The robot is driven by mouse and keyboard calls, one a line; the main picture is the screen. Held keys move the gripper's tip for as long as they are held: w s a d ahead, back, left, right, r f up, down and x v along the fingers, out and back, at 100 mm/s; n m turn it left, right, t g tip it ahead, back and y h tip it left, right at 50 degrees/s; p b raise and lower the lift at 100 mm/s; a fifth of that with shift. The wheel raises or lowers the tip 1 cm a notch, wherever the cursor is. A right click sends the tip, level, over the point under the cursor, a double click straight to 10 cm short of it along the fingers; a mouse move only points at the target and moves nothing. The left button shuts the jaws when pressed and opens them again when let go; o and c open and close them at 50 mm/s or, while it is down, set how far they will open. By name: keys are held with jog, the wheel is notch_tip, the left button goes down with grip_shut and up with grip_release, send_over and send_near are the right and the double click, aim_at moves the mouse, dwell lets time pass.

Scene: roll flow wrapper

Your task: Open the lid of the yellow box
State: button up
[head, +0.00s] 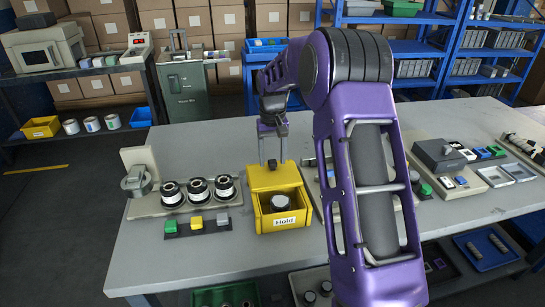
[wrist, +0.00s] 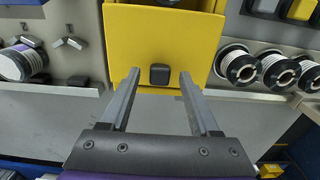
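The yellow box (head: 300,203) stands on the grey table with a "Hold" label on its front. My gripper (wrist: 160,76) is open, with one finger on each side of the knob and gaps between. In the head view my gripper (head: 272,162) points down over the box's rear edge.
Left of the box are several black-and-white spools (head: 198,190) on a beige base and a row of coloured blocks (head: 196,223). Right of it, partly behind my arm, are more fixtures, including a grey block (head: 438,155) and trays. The table front left is clear.

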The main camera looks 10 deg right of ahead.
aim_at(272, 161)
notch_tip(272, 161, up, 18)
jog(key=p, duration=0.2)
jog(key=shift+f, duration=0.25)
dwell(0.4)
